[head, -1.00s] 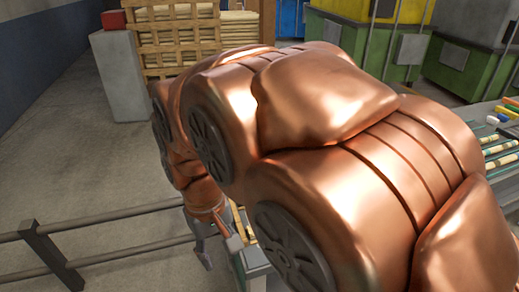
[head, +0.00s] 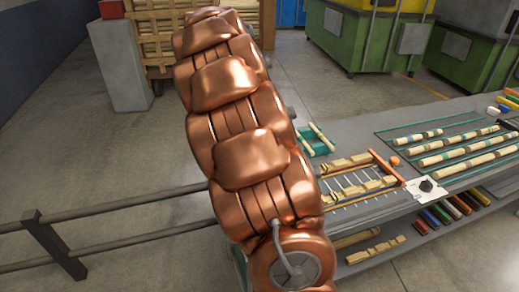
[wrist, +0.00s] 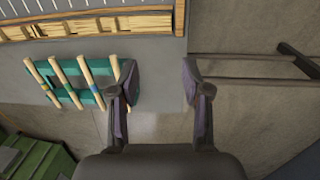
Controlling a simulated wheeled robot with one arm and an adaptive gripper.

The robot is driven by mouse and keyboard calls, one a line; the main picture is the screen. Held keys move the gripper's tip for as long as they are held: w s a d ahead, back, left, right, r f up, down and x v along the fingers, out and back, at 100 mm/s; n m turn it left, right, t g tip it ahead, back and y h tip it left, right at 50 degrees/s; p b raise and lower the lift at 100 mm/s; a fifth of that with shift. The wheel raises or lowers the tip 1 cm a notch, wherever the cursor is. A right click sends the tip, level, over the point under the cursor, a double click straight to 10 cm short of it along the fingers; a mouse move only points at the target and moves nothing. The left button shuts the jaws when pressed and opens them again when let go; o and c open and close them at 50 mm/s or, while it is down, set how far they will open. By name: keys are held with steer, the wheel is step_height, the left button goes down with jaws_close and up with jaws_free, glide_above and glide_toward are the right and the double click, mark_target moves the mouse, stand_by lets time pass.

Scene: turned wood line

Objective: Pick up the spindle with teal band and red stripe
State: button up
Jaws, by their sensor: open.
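In the wrist view, several pale wooden spindles (wrist: 68,83) lie side by side across a teal rack (wrist: 57,98), left of my gripper. Small coloured marks show on some, but I cannot tell which has a teal band and red stripe. My gripper (wrist: 161,78) is open and empty. Its left finger overlaps the end of the rightmost spindle (wrist: 116,68) in the picture; I cannot tell whether they touch. In the head view, the teal rack (head: 313,149) shows beside my arm with pale spindles (head: 322,137) on it. My gripper is hidden there.
Banded turned rods (head: 458,158) lie in rows on the grey bench (head: 350,128). A wooden frame with light pieces (head: 404,180) stands near the rack. A dark railing (head: 130,208) crosses the floor at left. Green bins (head: 352,42) stand behind.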

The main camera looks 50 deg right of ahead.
steer(key=shift+t+y, duration=0.4)
steer(key=w+d+f, duration=0.1)
steer(key=d+f, duration=0.1)
steer(key=d, duration=0.3)
steer(key=w+d+f, duration=0.2)
steer(key=d, duration=0.4)
steer(key=w+d+f, duration=0.2)
steer(key=d+f, duration=0.1)
steer(key=d, duration=0.3)
steer(key=shift+w+d, duration=0.2)
steer(key=shift+w, duration=0.05)
steer(key=shift+d+f, duration=0.2)
steer(key=shift+f, duration=0.1)
steer(key=shift+w+f+p, duration=0.1)
steer(key=shift+f+p, duration=1.25)
steer(key=shift+f, duration=2.3)
jaws_close()
